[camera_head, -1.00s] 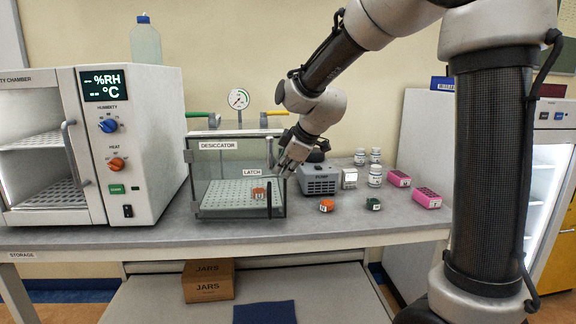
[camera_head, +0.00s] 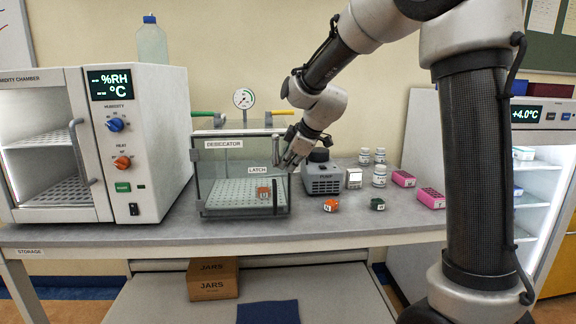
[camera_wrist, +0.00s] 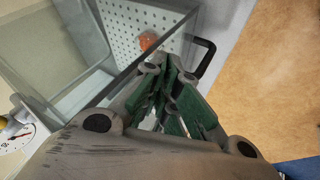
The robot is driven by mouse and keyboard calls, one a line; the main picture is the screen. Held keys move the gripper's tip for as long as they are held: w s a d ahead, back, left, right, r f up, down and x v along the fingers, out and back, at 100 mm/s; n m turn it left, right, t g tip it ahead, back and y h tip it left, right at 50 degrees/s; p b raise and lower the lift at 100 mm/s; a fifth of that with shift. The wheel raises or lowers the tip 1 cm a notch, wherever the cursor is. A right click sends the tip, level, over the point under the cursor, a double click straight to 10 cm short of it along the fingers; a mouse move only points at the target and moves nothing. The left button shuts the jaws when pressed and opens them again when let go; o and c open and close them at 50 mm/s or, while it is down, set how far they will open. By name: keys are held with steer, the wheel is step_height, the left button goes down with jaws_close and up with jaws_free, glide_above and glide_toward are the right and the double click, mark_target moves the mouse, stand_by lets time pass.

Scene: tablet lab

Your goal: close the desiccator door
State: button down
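The desiccator (camera_head: 205,190) is a clear box on the bench in the head view, with a perforated white shelf inside. Its glass door (camera_head: 225,165) is at the front, with a dark upright handle (camera_head: 275,197) near the right edge; the handle also shows in the wrist view (camera_wrist: 207,58). The door looks closed or almost closed; I cannot tell whether any gap is left. My gripper (camera_head: 283,161) is at the desiccator's upper right front corner. In the wrist view my fingers (camera_wrist: 168,68) are together, empty, close to the glass edge; contact is unclear.
An orange-capped jar (camera_head: 263,193) sits inside the desiccator. A pump (camera_head: 322,182) stands just right of it, with small jars and pink racks (camera_head: 403,178) beyond. The humidity chamber (camera_head: 150,150) is on the left.

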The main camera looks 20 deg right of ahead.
steer(key=shift+w+r, duration=0.15)
steer(key=shift+w, duration=0.05)
steer(key=v, duration=1.2)
steer(key=s+d+f+m+g+h, duration=0.1)
steer(key=s+d+f+m, duration=0.1)
steer(key=s, duration=0.8)
steer(key=s+d+f+m+h, duration=0.1)
steer(key=s+d+f+m, duration=0.2)
steer(key=s, duration=0.7)
steer(key=s+d+f+m+g+h, duration=0.1)
steer(key=s+d+f+m, duration=0.2)
steer(key=s+d+m, duration=0.3)
steer(key=s+m, duration=0.3)
steer(key=s, duration=0.1)
steer(key=shift+f+g, duration=0.25)
steer(key=shift+g, duration=0.05)
